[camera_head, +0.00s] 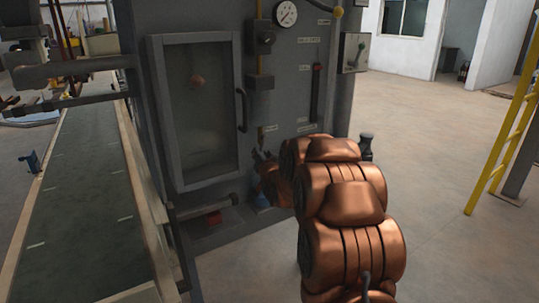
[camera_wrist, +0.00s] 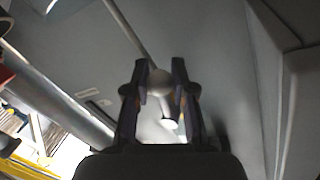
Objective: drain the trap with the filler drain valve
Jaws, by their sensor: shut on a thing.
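In the wrist view, my gripper (camera_wrist: 160,72) has its two dark fingers closed on a pale round knob (camera_wrist: 160,84). A thin rod (camera_wrist: 128,28) runs from the knob to the upper left. This looks like the filler drain valve's handle, but its label cannot be read. In the head view, my gripper (camera_head: 262,160) is at the lower front of the grey filler cabinet (camera_head: 205,25). My copper arm hides most of the valve area. The trap cannot be made out clearly.
A glazed door (camera_head: 205,110) with a dark handle (camera_head: 242,110) is left of my gripper. A gauge (camera_head: 285,14) and valve boxes (camera_head: 262,38) are above. A conveyor (camera_head: 85,200) runs along the left. A yellow ladder (camera_head: 505,125) stands right, with open floor between.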

